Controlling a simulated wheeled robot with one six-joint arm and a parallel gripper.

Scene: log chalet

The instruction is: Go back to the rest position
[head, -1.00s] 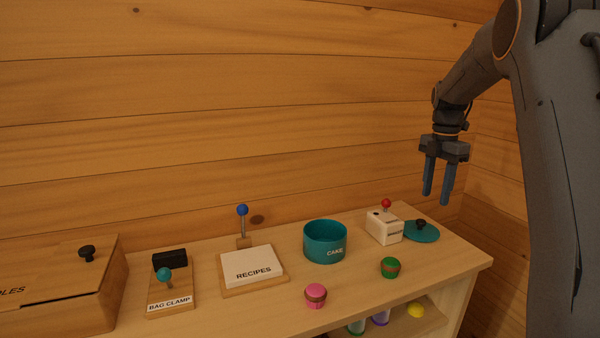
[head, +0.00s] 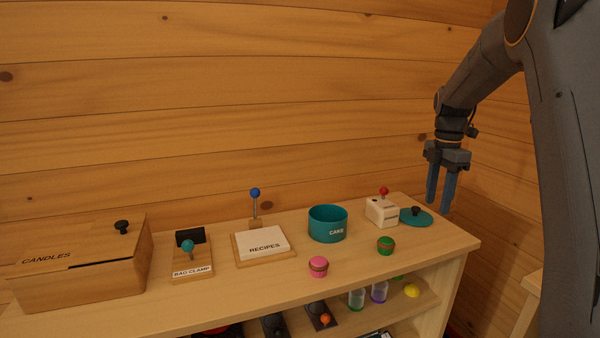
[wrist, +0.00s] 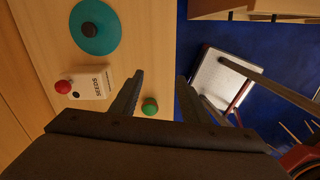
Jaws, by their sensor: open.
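My gripper (head: 440,190) hangs from my raised arm at the right of the head view, fingers pointing down, open and empty. In that view it appears just above the teal lid (head: 416,217) at the right end of the wooden counter (head: 400,262).
Along the counter are a candles box (head: 85,275), bag clamp (head: 192,262), recipes block (head: 263,243), teal cake tin (head: 328,224), white seeds box (head: 381,211) and pink round item (head: 318,267). Lower shelves hold small jars (head: 379,291). A log wall (head: 250,100) stands behind.

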